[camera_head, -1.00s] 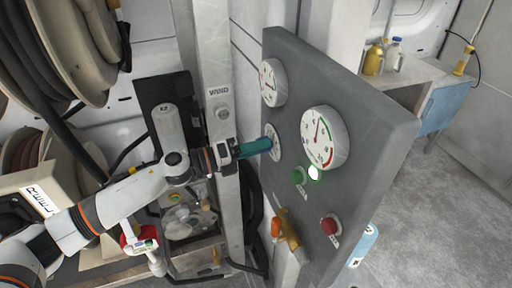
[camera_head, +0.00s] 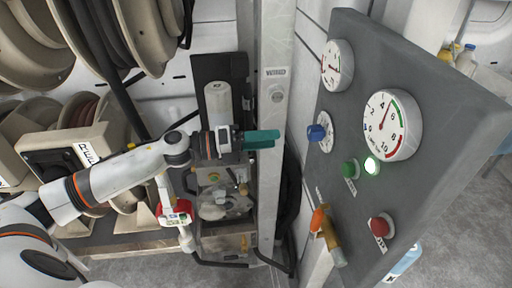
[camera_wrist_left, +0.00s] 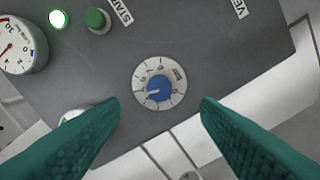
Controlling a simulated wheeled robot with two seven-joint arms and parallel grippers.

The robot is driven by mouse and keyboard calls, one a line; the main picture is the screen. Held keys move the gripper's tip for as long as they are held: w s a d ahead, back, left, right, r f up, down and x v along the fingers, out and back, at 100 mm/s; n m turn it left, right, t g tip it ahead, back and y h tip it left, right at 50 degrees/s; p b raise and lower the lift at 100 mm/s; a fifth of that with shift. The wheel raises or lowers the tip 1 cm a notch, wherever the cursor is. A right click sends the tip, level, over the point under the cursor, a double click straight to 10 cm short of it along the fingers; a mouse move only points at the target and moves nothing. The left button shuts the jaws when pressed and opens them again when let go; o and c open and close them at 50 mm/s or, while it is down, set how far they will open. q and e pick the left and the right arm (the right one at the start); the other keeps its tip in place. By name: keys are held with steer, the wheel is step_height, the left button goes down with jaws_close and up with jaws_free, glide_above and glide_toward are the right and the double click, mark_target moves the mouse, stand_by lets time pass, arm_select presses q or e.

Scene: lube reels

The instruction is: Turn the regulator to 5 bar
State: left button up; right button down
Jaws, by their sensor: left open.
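The regulator is a blue knob (camera_head: 316,132) on a white dial (camera_head: 326,145) on the grey panel. My right gripper is not in view.
The panel (camera_head: 440,110) also bears a large gauge (camera_head: 392,125), a smaller gauge (camera_head: 337,65), a green button (camera_head: 349,169), a lit green lamp (camera_head: 372,166), a red button (camera_head: 382,225) and an orange-handled valve (camera_head: 325,235). A grey post (camera_head: 272,130) stands left of the panel.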

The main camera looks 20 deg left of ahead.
arm_select(q)
steer(key=shift+v, duration=1)
steer(key=shift+d, duration=0.1)
